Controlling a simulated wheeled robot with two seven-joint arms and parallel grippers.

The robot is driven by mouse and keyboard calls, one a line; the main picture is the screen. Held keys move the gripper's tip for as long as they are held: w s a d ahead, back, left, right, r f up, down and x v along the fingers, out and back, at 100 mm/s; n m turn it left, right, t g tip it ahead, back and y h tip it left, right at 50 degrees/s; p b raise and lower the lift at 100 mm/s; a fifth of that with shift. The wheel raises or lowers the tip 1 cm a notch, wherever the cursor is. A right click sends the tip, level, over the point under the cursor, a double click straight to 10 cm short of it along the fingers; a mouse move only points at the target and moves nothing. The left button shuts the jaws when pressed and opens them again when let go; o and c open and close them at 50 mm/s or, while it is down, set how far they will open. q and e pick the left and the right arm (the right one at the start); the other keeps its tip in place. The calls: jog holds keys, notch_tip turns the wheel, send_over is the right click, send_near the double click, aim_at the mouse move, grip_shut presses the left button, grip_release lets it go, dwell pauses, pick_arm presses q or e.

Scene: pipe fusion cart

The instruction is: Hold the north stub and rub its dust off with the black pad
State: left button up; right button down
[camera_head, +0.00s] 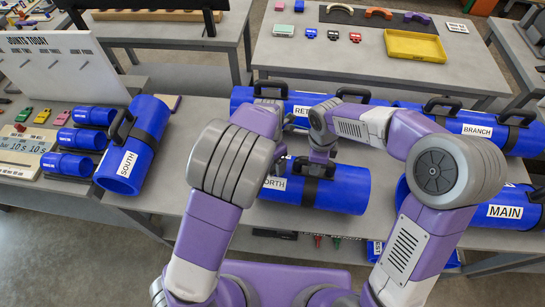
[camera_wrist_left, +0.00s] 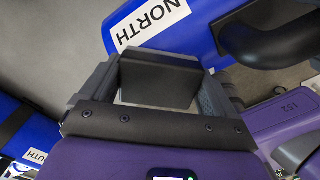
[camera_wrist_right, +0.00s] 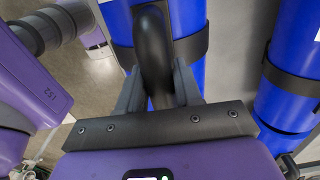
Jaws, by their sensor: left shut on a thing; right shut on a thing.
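The north stub (camera_head: 340,188) is a thick blue pipe lying on the grey bench in front of me, with a white NORTH label and a black strap handle. My right gripper (camera_head: 320,160) is shut on that handle (camera_wrist_right: 152,45), seen close up in the right wrist view. My left gripper (camera_wrist_left: 158,75) is shut on the black pad (camera_wrist_left: 160,85), a dark block between its fingers. The north stub (camera_wrist_left: 150,20) lies just beyond the pad; I cannot tell whether they touch. The left arm hides the left gripper in the head view. No dust can be made out.
The south stub (camera_head: 150,130) and several small blue pipes (camera_head: 83,138) lie left. A blue pipe behind (camera_head: 245,95), the branch pipe (camera_head: 465,120) and the main pipe (camera_head: 515,195) crowd the back and right. A back table holds a yellow tray (camera_head: 415,45).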

pick_arm(q)
jog(key=shift+f, duration=0.15)
jog(key=shift+s+d+f, duration=0.15)
jog(key=shift+s+d, duration=0.05)
jog(key=shift+d, duration=0.65)
jog(key=shift+w+a, duration=0.15)
jog(key=shift+a, duration=0.75)
jog(key=shift+d, duration=0.95)
jog(key=shift+a+f, duration=0.1)
jog(key=shift+a, duration=1.05)
